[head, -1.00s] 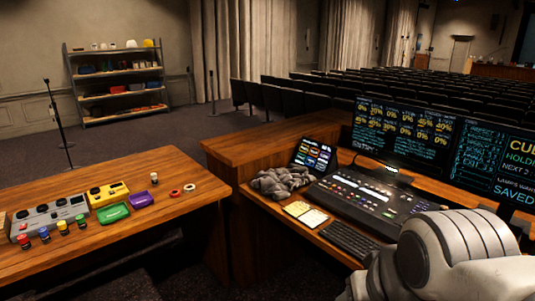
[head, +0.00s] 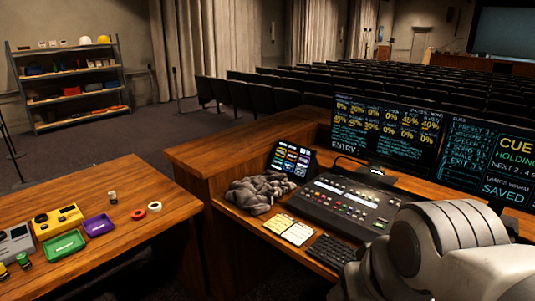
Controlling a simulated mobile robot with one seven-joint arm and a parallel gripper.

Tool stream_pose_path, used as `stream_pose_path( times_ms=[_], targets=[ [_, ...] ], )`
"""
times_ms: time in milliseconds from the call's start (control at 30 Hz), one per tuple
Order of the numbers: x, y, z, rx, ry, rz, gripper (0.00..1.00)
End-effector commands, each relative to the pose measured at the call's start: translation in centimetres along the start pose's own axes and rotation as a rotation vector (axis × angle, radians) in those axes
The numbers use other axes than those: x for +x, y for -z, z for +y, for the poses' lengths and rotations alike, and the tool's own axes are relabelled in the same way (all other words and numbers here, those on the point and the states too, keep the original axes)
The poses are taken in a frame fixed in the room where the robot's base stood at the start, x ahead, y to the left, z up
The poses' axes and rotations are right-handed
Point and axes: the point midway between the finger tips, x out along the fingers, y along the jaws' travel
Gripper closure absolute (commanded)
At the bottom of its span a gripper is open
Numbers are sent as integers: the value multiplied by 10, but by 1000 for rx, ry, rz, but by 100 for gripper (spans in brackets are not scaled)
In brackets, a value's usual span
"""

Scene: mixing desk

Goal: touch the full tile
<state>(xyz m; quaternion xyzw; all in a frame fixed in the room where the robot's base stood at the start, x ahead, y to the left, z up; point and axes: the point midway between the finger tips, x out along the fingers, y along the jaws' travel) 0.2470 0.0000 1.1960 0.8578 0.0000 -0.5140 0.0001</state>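A small tablet (head: 290,161) stands tilted at the left end of the mixing desk, with several coloured tiles on its dark screen. The tile labels are too small to read, so I cannot tell which one is the full tile. My gripper is not in view. Only a thick white and grey part of my arm shows at the lower right, in front of the desk's right side.
A grey lumpy bundle (head: 258,192) lies just in front of the tablet. The mixing console (head: 338,207), an open booklet (head: 289,229) and a keyboard (head: 333,251) are nearby. Monitors (head: 385,128) stand behind. A side table (head: 150,205) holds trays and boxes at left.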

Motion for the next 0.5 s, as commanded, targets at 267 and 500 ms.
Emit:
stream_pose_path(
  times_ms=[267, 500],
  targets=[
    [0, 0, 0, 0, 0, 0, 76],
    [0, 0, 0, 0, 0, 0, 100]
  ],
)
